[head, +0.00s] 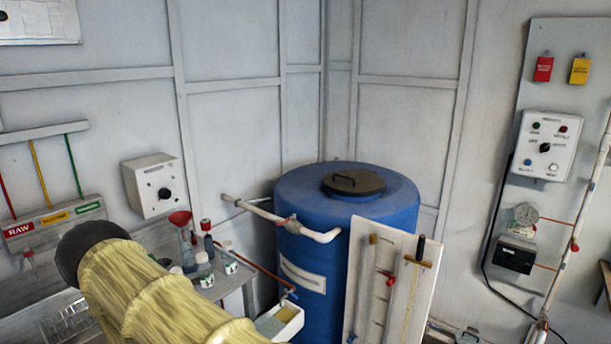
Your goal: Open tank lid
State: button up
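A blue cylindrical tank (330,215) stands in the room's corner. Its round dark lid (353,183) sits on the middle of the tank top and appears closed. A thin dark handle (343,178) is on the lid. A yellowish, ribbed arm part of mine with a dark round end reaches in from the bottom left, well to the left of the tank and apart from it. My gripper's fingers do not show.
A white pipe (270,215) runs by the tank's upper left side. A white gauge board (395,285) stands before the tank. A bench (235,280) at left holds bottles and a red funnel (180,218). A control panel (545,145) is on the right wall.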

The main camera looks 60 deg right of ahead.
aim_at(362, 182)
jog(key=z, duration=0.15)
jog(key=i, duration=0.6)
jog(key=z, duration=0.9)
jog(key=i, duration=0.45)
jog(key=z, duration=0.6)
